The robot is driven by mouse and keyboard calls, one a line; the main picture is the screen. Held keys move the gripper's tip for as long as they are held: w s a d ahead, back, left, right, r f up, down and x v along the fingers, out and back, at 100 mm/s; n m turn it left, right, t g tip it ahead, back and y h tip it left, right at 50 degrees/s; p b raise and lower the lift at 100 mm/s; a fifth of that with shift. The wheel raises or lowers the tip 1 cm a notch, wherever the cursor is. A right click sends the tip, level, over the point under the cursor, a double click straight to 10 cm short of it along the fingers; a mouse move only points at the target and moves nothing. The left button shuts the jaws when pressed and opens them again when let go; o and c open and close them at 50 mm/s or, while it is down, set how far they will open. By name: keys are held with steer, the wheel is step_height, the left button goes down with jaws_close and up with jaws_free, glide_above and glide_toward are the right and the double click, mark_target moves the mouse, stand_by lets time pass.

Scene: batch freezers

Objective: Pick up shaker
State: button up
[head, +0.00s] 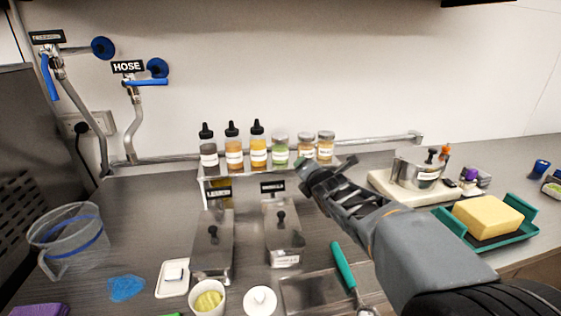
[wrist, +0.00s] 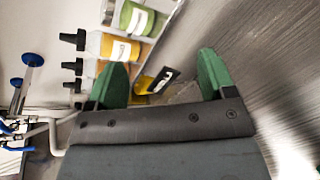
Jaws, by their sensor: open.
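Three small lidded jars that look like shakers stand upright at the right of a raised metal shelf: a green one (head: 279,152), an orange-brown one (head: 307,149) and another brownish one (head: 325,147). I cannot tell which is the task's shaker. My gripper (head: 322,168) is in front of the shelf's right end, apart from the jars, and partly overlaps the shelf. In the wrist view my gripper (wrist: 163,62) has its two green fingers spread with nothing between them. A green jar (wrist: 135,18) shows beyond the fingers there, tilted by the camera angle.
Three black-nozzled squeeze bottles (head: 233,150) stand left of the jars on the shelf (head: 225,177). Below are lidded metal bins (head: 284,232), a small bowl (head: 207,297) and a green-handled tool (head: 343,265).

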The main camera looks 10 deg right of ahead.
mark_target(283, 148)
steer(key=w+a+n+t+y, duration=0.1)
steer(key=w+n, duration=0.3)
steer(key=w+a+n+t+y, duration=0.1)
steer(key=w+n, duration=0.3)
steer(key=w+a+n+t+y+b, duration=0.1)
steer(key=w+n+y, duration=0.1)
steer(key=w+n, duration=0.2)
steer(key=shift+w+r+n, duration=0.1)
steer(key=shift+w+n, duration=0.2)
steer(key=shift+w, duration=0.2)
steer(key=shift+w+a+p, duration=0.2)
steer(key=shift+w+p, duration=0.2)
steer(key=shift+w, duration=0.6)
steer(key=shift+w+a+p, duration=0.25)
steer(key=shift+w+p, duration=0.1)
steer(key=shift+w, duration=0.65)
steer(key=shift+w+a+p, duration=0.2)
steer(key=shift+w+p, duration=0.2)
steer(key=shift+w, duration=0.6)
steer(key=shift+c, duration=0.3)
steer(key=c, duration=0.6)
